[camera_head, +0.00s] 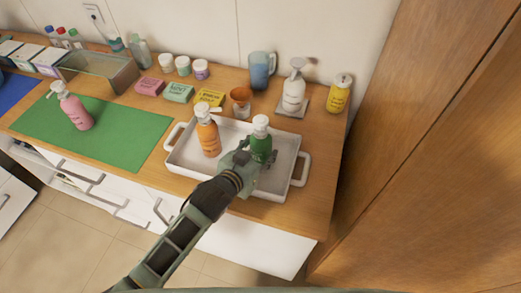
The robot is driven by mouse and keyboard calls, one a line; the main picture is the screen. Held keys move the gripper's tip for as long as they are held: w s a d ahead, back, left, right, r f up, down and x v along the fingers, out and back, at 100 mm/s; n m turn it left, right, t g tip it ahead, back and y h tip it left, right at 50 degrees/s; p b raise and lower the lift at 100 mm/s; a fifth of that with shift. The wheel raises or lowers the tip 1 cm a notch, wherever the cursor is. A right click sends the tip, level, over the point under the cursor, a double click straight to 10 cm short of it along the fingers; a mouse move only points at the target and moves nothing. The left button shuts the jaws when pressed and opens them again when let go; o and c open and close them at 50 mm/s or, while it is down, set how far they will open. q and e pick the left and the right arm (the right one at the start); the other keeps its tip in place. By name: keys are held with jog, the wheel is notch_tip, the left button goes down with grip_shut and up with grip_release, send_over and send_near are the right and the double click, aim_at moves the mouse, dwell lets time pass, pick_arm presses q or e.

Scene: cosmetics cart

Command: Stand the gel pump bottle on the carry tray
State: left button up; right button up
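A green pump bottle (261,146) with a white pump top is upright at the right part of the white carry tray (287,184). I cannot tell whether its base, hidden behind my gripper, touches the tray. My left gripper (257,157) is at the bottle's lower body, with a finger close against each side, and looks shut on it. An orange pump bottle (209,139) with a white top stands in the left part of the tray. My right gripper is not in view. The bottle labels are too small to read.
A pink pump bottle (76,112) stands on a green mat (125,127) at left. Behind the tray are soap boxes (179,93), an orange-brown cup (241,99), a blue mug (262,70), a white pump bottle (293,90) and a yellow bottle (338,95). A wooden panel (430,150) rises at right.

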pick_arm(q)
jog(key=o, duration=1.2)
jog(key=shift+f, duration=0.1)
jog(key=shift+c, duration=0.2)
jog(key=o, duration=0.4)
jog(key=shift+c, duration=0.2)
